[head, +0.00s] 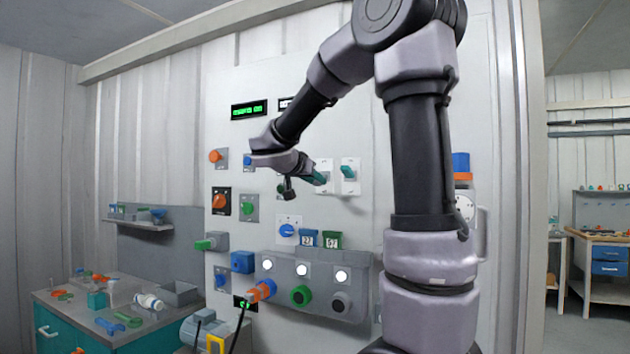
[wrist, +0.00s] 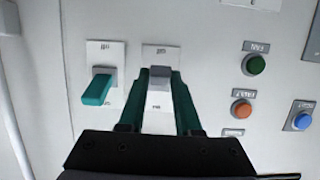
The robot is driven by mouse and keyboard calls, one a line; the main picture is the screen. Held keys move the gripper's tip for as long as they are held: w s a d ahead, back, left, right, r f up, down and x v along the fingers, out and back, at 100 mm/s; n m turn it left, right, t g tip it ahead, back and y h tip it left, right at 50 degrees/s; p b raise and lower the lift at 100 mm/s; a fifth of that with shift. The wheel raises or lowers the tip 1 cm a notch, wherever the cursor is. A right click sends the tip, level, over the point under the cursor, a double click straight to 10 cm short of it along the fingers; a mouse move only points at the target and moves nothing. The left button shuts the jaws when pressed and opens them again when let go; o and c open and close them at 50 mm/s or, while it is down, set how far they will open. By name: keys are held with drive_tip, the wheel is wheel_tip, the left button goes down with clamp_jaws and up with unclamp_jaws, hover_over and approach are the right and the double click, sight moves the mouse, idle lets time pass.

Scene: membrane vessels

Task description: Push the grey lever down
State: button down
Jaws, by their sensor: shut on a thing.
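The grey lever (wrist: 160,77) stands out from a white switch plate (wrist: 158,120) on the wall panel. My gripper (wrist: 160,80) has its two green fingers on either side of the lever and is shut on it. In the head view my gripper (head: 317,178) is at the left one of two white switch plates, and it hides the grey lever there. A green lever (wrist: 97,90) on its own plate is to the left in the wrist view; it shows to the right of my gripper in the head view (head: 349,172).
Green (wrist: 255,64), orange (wrist: 241,108) and blue (wrist: 303,121) buttons are to the right in the wrist view. Lower on the panel, a grey box (head: 310,262) carries lights and knobs. A bench (head: 110,330) with loose parts stands at the left.

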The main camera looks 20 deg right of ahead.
drive_tip(key=c, duration=0.6)
unclamp_jaws()
drive_tip(key=v, duration=1)
drive_tip(key=shift+s+a, duration=0.2)
drive_tip(key=shift+a, duration=0.1)
